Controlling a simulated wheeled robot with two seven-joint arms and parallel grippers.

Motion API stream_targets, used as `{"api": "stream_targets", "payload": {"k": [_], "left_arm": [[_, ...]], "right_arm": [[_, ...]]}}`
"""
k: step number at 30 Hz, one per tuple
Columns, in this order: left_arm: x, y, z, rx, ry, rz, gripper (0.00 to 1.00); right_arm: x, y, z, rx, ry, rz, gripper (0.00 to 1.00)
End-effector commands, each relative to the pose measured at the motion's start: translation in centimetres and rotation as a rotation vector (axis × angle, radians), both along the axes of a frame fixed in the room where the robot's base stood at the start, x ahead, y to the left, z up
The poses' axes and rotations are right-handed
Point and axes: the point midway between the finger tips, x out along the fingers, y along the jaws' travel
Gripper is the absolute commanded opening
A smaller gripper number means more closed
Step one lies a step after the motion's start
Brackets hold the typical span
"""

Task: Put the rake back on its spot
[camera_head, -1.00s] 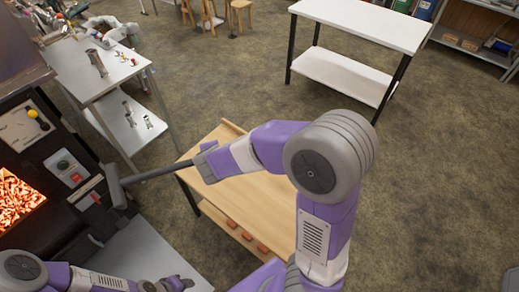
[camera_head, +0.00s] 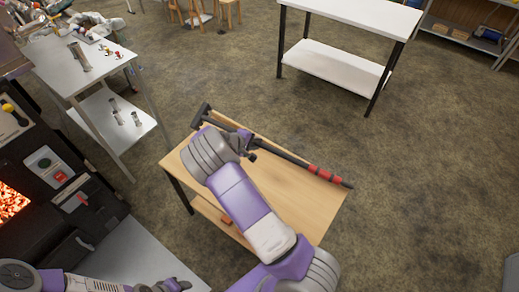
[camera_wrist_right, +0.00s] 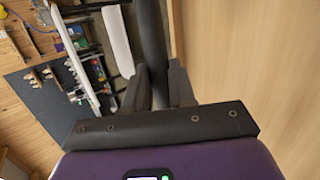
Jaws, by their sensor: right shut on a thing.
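The rake (camera_head: 290,157) is a long dark tool with red bands near its right end and its head at the left. It lies along the far edge of the light wooden table (camera_head: 300,200) in the head view; I cannot tell whether it touches the top. My right gripper (camera_head: 250,149) is shut on its handle. In the right wrist view the dark handle (camera_wrist_right: 152,40) runs between the fingers (camera_wrist_right: 160,88), beside the wood surface. My left gripper (camera_head: 174,286) is low at the bottom left, and its jaws are too small to read.
The dark evaporator with glowing embers (camera_head: 12,202) stands at the left. A metal table with tools (camera_head: 75,68) is at the back left, and a white table (camera_head: 360,10) is at the back.

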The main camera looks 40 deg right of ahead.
Motion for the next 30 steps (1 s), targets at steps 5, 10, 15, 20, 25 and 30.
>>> {"api": "stream_targets", "payload": {"k": [5,10,15,20,25,30], "left_arm": [[0.0,0.0,-0.8,0.000,0.000,0.000,0.43],[0.0,0.0,-1.0,0.000,0.000,0.000,0.43],[0.0,0.0,-1.5,0.000,0.000,0.000,0.43],[0.0,0.0,-2.4,0.000,0.000,0.000,0.43],[0.0,0.0,-3.6,0.000,0.000,0.000,0.43],[0.0,0.0,-4.8,0.000,0.000,0.000,0.43]], "right_arm": [[-0.1,-1.8,-2.8,-0.017,0.006,-0.078,0.00],[-0.2,-2.3,-3.5,-0.020,0.008,-0.098,0.00],[-0.2,-2.2,-4.3,-0.019,0.008,-0.099,0.00],[-0.2,-2.2,-5.8,-0.020,0.010,-0.097,0.00],[-0.2,-2.2,-7.8,-0.020,0.007,-0.098,0.00],[-0.2,-2.2,-9.8,-0.019,0.010,-0.097,0.00]]}}
